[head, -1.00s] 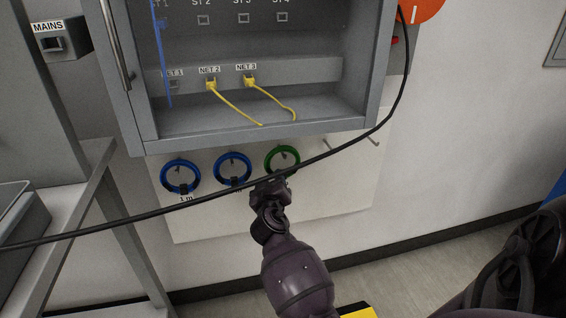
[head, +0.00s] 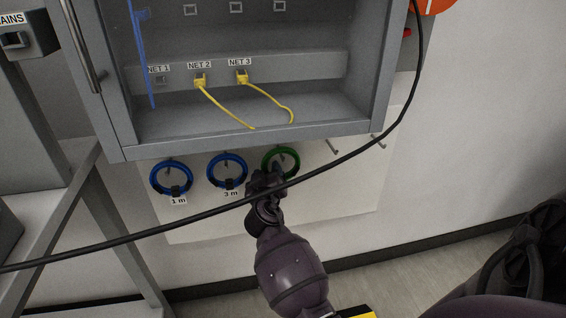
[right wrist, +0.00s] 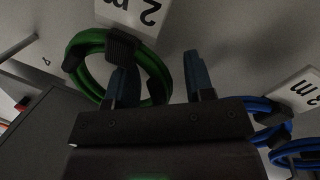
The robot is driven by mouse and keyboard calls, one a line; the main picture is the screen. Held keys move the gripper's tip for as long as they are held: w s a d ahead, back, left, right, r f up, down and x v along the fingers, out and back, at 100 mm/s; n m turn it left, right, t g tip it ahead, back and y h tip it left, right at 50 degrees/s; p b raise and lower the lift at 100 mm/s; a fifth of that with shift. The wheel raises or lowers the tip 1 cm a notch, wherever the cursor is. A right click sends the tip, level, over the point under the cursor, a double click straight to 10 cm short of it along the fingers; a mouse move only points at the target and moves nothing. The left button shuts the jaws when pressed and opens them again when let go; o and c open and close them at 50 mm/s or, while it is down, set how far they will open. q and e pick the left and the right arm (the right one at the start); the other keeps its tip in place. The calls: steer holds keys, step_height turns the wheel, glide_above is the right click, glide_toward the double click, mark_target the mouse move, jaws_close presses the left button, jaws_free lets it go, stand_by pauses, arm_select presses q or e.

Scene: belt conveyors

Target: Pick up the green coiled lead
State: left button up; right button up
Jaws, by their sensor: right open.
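The green coiled lead (head: 297,158) hangs on a peg on the pale panel under the grey cabinet, right of two blue coils. My right gripper (head: 273,173) is at its lower left edge and hides part of it. In the right wrist view the green coil (right wrist: 159,72) shows large, with a dark tie band. My right gripper (right wrist: 161,80) is open there. Its left finger overlaps the ring's opening, and its right finger is outside the ring. The coil's side strand shows between them, not gripped. My left gripper is not in view.
Two blue coils (head: 156,178) (head: 211,173) hang close to the left. The grey cabinet (head: 230,142) overhangs the coils. A black cable (head: 130,237) sags across the view in front of the panel. Bare pegs (head: 334,147) stick out at the right. A grey frame (head: 95,215) stands left.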

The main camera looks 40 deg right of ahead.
steer(key=shift+c, duration=0.4)
jaws_close()
